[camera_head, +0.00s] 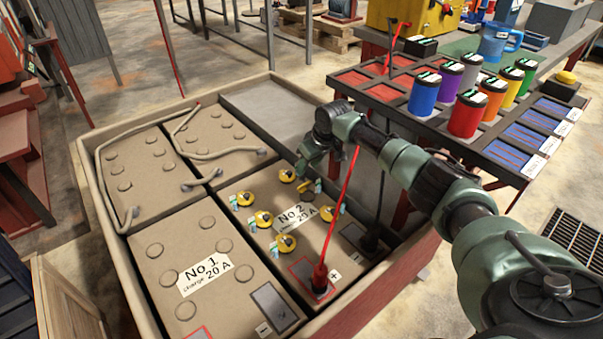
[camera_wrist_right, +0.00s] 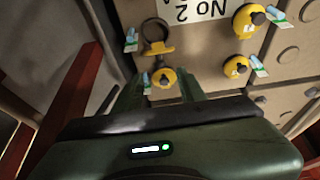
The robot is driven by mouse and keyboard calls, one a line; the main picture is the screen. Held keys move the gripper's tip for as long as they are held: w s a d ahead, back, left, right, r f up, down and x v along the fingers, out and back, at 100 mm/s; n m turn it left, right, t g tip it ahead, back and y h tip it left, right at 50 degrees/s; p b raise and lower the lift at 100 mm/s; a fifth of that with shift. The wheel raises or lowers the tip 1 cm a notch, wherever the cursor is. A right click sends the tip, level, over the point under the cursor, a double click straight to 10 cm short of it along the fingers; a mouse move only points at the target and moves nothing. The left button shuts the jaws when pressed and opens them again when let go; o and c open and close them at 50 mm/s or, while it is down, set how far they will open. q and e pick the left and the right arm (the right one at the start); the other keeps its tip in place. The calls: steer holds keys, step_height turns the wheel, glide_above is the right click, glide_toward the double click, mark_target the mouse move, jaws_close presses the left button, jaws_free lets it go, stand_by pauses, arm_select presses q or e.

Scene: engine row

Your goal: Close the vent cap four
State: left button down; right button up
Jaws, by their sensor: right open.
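Battery No 2 (camera_head: 262,262) carries several yellow vent caps with small tags. One vent (camera_head: 307,194) stands open as a dark ring; in the wrist view its yellow cap (camera_wrist_right: 158,49) is swung off to one side. Other caps sit down on their vents, such as the front cap (camera_head: 286,243) and the far cap (camera_head: 287,175). Cap numbers are not legible. My right gripper (camera_head: 306,168) is open above the far edge of this battery. In the wrist view its fingers (camera_wrist_right: 160,90) reach towards a seated cap (camera_wrist_right: 165,77), and the open vent lies just beyond.
A red cable (camera_head: 340,222) rises from the plus terminal beside my arm. Battery No 1 (camera_head: 164,248) is at the left, and grey hoses (camera_head: 212,155) lie across the back batteries. The crate rim (camera_head: 92,215) surrounds them.

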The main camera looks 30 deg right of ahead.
mark_target(303, 177)
steer(key=b+x, duration=0.2)
steer(key=x, duration=0.4)
steer(key=shift+r, duration=0.1)
jaws_close()
